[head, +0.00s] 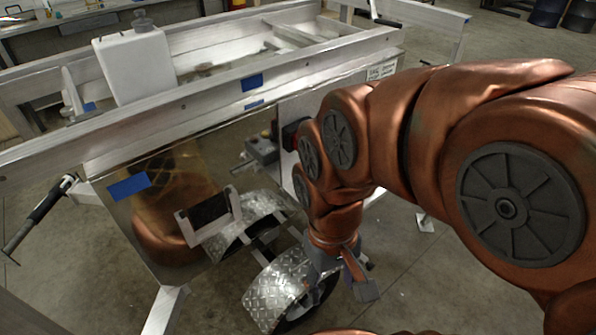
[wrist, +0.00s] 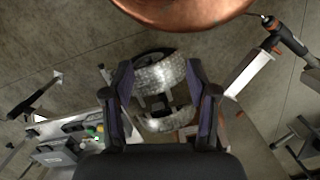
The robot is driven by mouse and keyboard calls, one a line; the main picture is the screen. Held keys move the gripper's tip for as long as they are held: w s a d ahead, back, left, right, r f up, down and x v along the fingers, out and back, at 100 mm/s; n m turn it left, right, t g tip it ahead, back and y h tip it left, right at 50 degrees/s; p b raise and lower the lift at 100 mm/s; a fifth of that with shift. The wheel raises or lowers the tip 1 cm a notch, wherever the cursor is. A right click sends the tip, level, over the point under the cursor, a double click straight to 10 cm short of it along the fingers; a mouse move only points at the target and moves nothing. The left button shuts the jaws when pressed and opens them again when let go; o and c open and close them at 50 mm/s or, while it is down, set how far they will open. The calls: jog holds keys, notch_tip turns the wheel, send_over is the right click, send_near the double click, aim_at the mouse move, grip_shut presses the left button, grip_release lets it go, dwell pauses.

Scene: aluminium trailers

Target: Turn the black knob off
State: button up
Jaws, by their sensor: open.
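My gripper (wrist: 160,85) is open in the wrist view, its two dark fingers apart with nothing held between them. In the head view my gripper (head: 345,275) hangs at the end of my copper arm, beside the trailer's wheel fender. A control panel (wrist: 75,140) with dark parts and a small green spot lies left of the fingers in the wrist view, apart from them.
The diamond-plate fender (head: 272,292) is close to my gripper and also shows between the fingers in the wrist view. The aluminium trailer frame (head: 185,108) carries a white tank (head: 136,66). A jack handle (head: 40,212) sticks out at left. Bare floor (head: 440,285) lies below my arm.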

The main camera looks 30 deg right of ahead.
jog(key=w+d+f+m+b, duration=0.2)
jog(key=w+d+m, duration=0.3)
jog(key=w, duration=0.7)
jog(key=w+d+f+m+t+b, duration=0.1)
jog(key=w+d+f+m+b, duration=0.2)
jog(key=w+d, duration=0.7)
jog(key=w+d+f+m+b, duration=0.3)
jog(key=w+d+f+m, duration=0.3)
jog(key=w, duration=0.9)
jog(key=shift+d+f+m+t, duration=0.1)
jog(key=shift+d+m+t, duration=0.3)
jog(key=shift+d, duration=0.7)
jog(key=shift+w+d+f, duration=0.25)
jog(key=shift+f, duration=3.75)
grip_shut()
